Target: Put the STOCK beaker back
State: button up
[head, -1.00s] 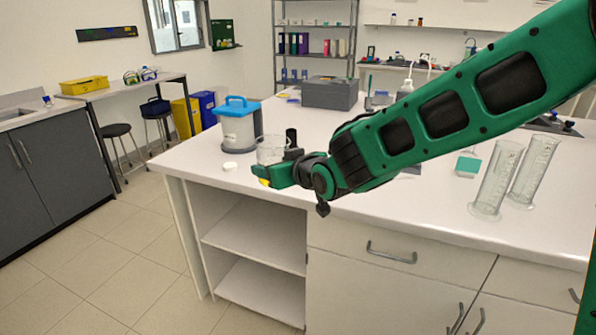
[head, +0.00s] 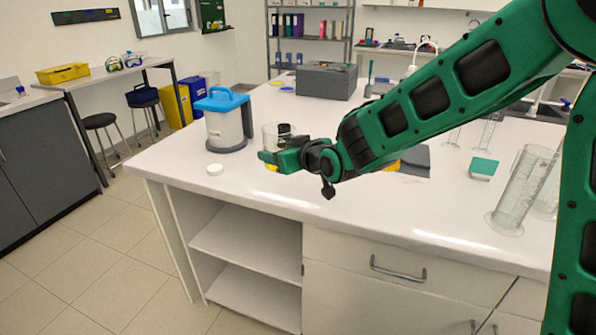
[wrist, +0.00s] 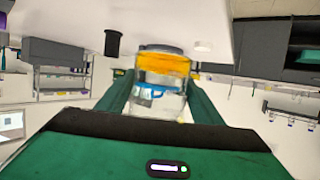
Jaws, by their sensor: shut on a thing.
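A clear glass beaker (head: 269,135) with orange-yellow liquid in its bottom is between the fingers of my gripper (head: 268,158). My gripper is shut on it. In the wrist view, which is upside down, the beaker (wrist: 162,66) sits between the two green fingers, with the liquid toward the picture's top. The beaker looks upright near the front left of the white bench (head: 330,196). I cannot tell whether its base touches the bench. No STOCK label is readable. My gripper hides part of the beaker in the head view.
A blue-lidded jug (head: 228,120) stands left of the beaker, with a white cap (head: 214,169) in front. A black cylinder (wrist: 112,42) stands close to the beaker. Tall glass cylinders (head: 522,190) and a teal-topped block (head: 483,168) are at right. A grey box (head: 327,80) is behind.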

jog(key=w+d+f, duration=0.1)
jog(key=w, duration=0.1)
jog(key=w+d+f, duration=0.3)
jog(key=w, duration=0.1)
jog(key=shift+d+f, duration=0.25)
jog(key=shift+d, duration=0.1)
notch_tip(320, 180, down, 4)
jog(key=shift+s+f, duration=0.1)
jog(key=o, duration=1.3)
jog(key=shift+s+d+r, duration=0.3)
jog(key=shift+r, duration=0.05)
jog(key=v, duration=1.1)
